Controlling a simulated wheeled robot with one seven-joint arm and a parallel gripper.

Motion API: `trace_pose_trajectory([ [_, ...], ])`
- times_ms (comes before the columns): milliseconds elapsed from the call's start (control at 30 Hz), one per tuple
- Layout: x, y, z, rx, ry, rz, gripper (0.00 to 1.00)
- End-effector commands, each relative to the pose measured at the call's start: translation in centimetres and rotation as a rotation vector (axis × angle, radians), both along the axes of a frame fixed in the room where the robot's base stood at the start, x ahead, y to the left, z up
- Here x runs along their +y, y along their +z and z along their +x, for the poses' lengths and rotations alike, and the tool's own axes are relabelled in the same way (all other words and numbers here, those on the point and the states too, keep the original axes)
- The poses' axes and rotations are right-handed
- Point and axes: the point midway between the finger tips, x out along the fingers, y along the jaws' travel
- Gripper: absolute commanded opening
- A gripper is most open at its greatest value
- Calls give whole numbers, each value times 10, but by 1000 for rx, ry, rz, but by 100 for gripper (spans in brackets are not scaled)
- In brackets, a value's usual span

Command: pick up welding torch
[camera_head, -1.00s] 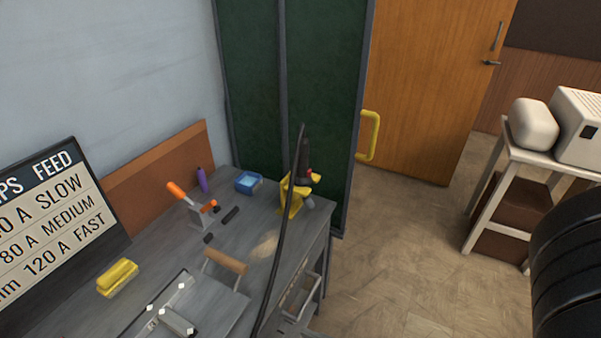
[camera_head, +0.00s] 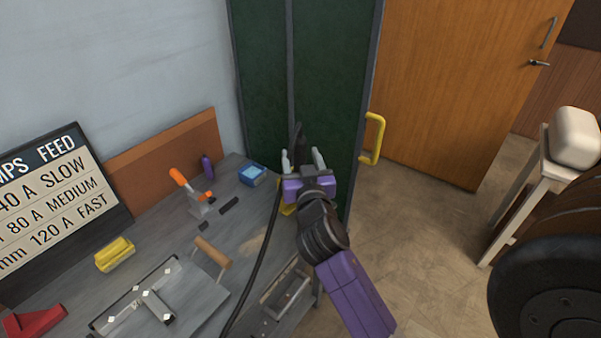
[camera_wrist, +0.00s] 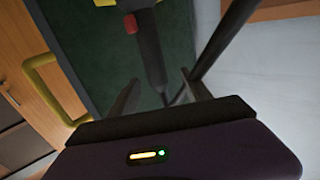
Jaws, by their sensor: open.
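The welding torch (camera_head: 298,135) is black and stands upright in its yellow holder (camera_head: 285,210) at the bench's far right corner. Its top shows between my finger tips in the head view; my gripper hides the rest. In the wrist view the torch (camera_wrist: 148,48) has a red button, and its tapering end points into the space between my fingers. My gripper (camera_head: 302,160) is open around or just before the torch, and I cannot tell whether it touches. It also shows in the wrist view (camera_wrist: 158,92). A black cable (camera_head: 262,258) hangs from the torch across the bench front.
A green panel (camera_head: 330,75) stands close behind the torch. Open floor (camera_head: 420,240) lies to the right.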

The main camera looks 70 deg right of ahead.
Motion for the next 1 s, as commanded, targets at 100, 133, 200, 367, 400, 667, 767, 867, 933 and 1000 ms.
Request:
trace_pose_trajectory([
  [100,-10,3,5,-2,-6,-1,57],
  [133,-13,3,6,-2,-5,-1,57],
  [200,-20,3,10,-2,-5,-2,57],
  [367,-34,4,17,-1,-5,-2,57],
  [400,-40,5,18,-1,-5,-1,57],
  [667,-67,2,34,-1,-3,-1,57],
  [767,-70,1,35,-1,-2,-2,57],
  [867,-70,0,35,-1,-2,-1,57],
  [933,-69,0,35,-1,-2,-2,57],
  [1000,-69,0,35,-1,-2,-2,45],
])
